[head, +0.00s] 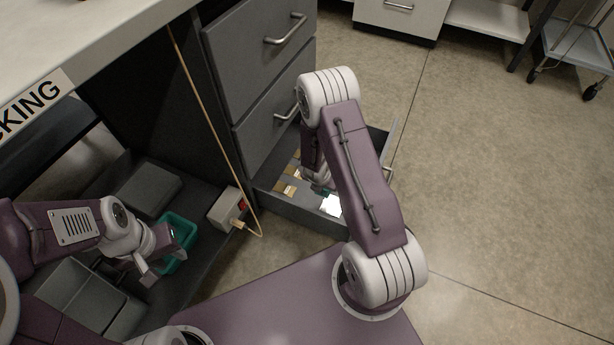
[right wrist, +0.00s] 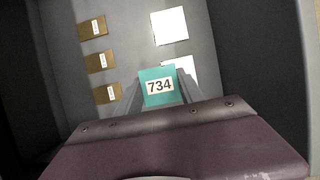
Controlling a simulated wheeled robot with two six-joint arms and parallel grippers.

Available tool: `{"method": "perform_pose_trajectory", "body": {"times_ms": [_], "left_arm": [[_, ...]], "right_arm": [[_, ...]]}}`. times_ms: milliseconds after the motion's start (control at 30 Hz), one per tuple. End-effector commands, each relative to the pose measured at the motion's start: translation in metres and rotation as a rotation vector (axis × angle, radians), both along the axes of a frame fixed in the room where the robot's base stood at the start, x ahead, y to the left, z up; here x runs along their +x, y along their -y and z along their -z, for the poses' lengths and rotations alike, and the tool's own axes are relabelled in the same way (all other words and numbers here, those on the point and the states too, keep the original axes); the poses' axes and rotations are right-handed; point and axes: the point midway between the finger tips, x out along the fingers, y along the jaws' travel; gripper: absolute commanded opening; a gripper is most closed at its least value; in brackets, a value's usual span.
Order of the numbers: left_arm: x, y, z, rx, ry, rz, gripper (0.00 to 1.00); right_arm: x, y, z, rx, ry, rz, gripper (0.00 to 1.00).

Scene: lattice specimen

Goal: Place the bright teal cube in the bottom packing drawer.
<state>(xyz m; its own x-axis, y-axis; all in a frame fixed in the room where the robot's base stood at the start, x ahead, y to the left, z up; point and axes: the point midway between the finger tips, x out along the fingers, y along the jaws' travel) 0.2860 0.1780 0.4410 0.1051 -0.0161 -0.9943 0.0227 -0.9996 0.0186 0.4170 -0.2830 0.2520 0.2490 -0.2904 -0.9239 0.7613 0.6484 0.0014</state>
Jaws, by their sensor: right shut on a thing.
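The bright teal cube (right wrist: 158,74) shows in the right wrist view with a white label reading 734. My right gripper (right wrist: 160,92) is shut on it, one finger at each side. I cannot tell whether the cube touches the floor. My left gripper (head: 163,262) is open beside a teal bin (head: 183,240).
Several brown labelled pieces (right wrist: 99,61) and white squares (right wrist: 171,25) lie on the drawer floor. The upper drawer (head: 262,45) is shut. Floor at right is clear.

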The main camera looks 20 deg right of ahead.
Motion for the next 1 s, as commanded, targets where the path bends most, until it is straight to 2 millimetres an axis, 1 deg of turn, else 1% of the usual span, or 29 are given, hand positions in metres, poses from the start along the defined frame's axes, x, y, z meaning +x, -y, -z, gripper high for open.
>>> {"method": "perform_pose_trajectory", "body": {"times_ms": [33,100,200,300,400,500,667,767,867,900,967,1000], "left_arm": [[0.000,0.000,0.001,0.000,0.000,0.000,0.36],[0.000,0.000,-0.001,0.000,-0.001,0.000,0.36],[0.000,0.000,-0.003,0.000,0.000,0.000,0.36],[0.000,0.000,-0.003,0.000,0.000,0.000,0.36],[0.000,0.000,-0.001,0.000,0.000,0.000,0.36],[0.000,0.000,-0.001,0.000,0.000,0.000,0.36],[0.000,0.000,0.002,0.000,0.000,0.000,0.36],[0.000,0.000,0.016,0.000,0.000,0.000,0.36],[0.000,0.000,0.034,0.000,0.000,0.000,0.36],[0.000,0.000,0.037,0.000,-0.001,0.000,0.36],[0.000,0.000,0.035,0.000,-0.001,0.000,0.36],[0.000,0.000,0.032,0.000,-0.001,0.000,0.36]], "right_arm": [[0.014,-0.006,0.010,-0.001,0.002,-0.003,0.05],[0.032,-0.014,0.021,0.000,0.003,-0.002,0.05],[0.054,-0.023,0.036,0.001,0.002,-0.002,0.05],[0.072,-0.031,0.047,0.001,0.003,-0.002,0.05],[0.083,-0.034,0.055,0.000,0.003,0.000,0.05],[0.088,-0.037,0.058,0.000,0.002,-0.002,0.05],[0.089,-0.037,0.061,0.001,-0.001,-0.002,0.05],[0.089,-0.037,0.078,0.001,0.000,-0.001,0.05],[0.089,-0.037,0.099,0.000,0.000,-0.001,0.05],[0.089,-0.037,0.103,0.000,0.000,-0.001,0.05],[0.089,-0.037,0.101,0.000,0.000,-0.001,0.06],[0.089,-0.037,0.099,0.000,0.000,-0.001,0.00]]}}
